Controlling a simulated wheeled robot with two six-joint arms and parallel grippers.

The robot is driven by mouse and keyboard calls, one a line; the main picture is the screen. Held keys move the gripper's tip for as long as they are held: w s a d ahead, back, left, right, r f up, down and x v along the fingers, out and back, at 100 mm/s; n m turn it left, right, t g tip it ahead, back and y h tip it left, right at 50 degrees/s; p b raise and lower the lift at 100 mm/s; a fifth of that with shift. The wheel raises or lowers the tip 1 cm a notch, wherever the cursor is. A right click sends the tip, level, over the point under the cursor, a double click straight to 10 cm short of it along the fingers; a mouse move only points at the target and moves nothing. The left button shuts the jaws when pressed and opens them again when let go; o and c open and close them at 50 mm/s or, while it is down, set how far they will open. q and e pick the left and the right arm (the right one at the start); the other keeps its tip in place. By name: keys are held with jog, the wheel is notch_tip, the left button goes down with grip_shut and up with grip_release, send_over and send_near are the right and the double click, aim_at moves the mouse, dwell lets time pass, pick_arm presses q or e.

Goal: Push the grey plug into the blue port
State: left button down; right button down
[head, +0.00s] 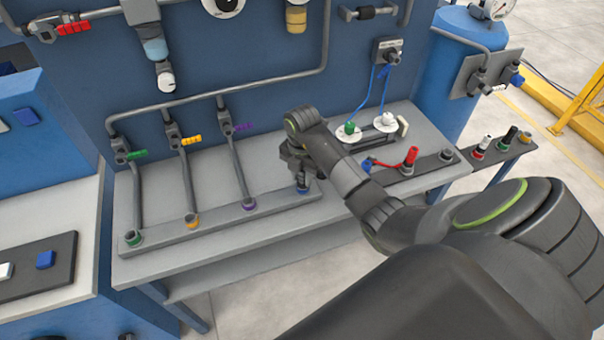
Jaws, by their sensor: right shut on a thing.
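My right gripper (299,172) is over the right end of the long grey port bar (220,217) on the bench. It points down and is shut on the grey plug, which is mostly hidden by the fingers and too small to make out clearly. The blue port (303,190) shows just below the fingertips, with its blue ring partly visible. The plug is at or just above this port; I cannot tell whether it has entered it. My left gripper is not in view.
Green (133,238), yellow (191,220) and purple (249,204) ports sit along the same bar, with pipes rising behind. The bench front (210,255) is clear.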

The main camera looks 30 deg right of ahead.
jog(key=c, duration=1)
grip_release()
jog(key=shift+r, duration=0.1)
jog(key=shift+r, duration=0.3)
notch_tip(320, 180, up, 5)
jog(key=shift+w+r, duration=0.1)
notch_tip(320, 180, up, 12)
jog(key=p, duration=1.1)
jog(key=shift+f, duration=0.2)
